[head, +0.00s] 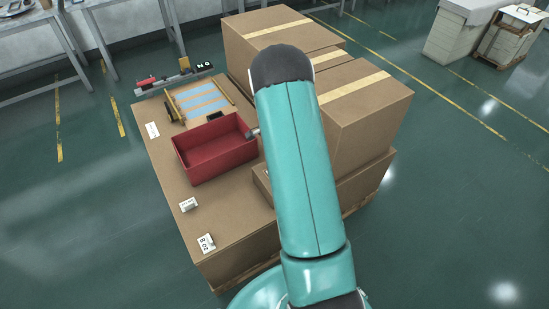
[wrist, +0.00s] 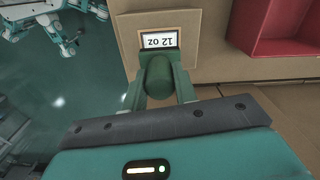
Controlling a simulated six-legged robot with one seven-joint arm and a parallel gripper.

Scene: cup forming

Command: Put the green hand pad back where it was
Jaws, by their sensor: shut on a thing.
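My gripper (wrist: 160,84) shows in the wrist view, with its two fingers on either side of a dark green rounded block, which looks like the green hand pad (wrist: 159,76). The fingers are shut on it. A framed "12 oz" label (wrist: 158,40) on cardboard lies just beyond the pad in that view. I cannot tell whether the pad touches the cardboard. In the head view my arm hides the gripper and the pad.
A red open bin (head: 215,165) stands on the cardboard platform (head: 235,215). An "8 oz" label (head: 206,243) is at its near corner. A wooden frame with blue strips (head: 200,100) lies behind the bin. Tall taped cartons (head: 365,105) stand at the right.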

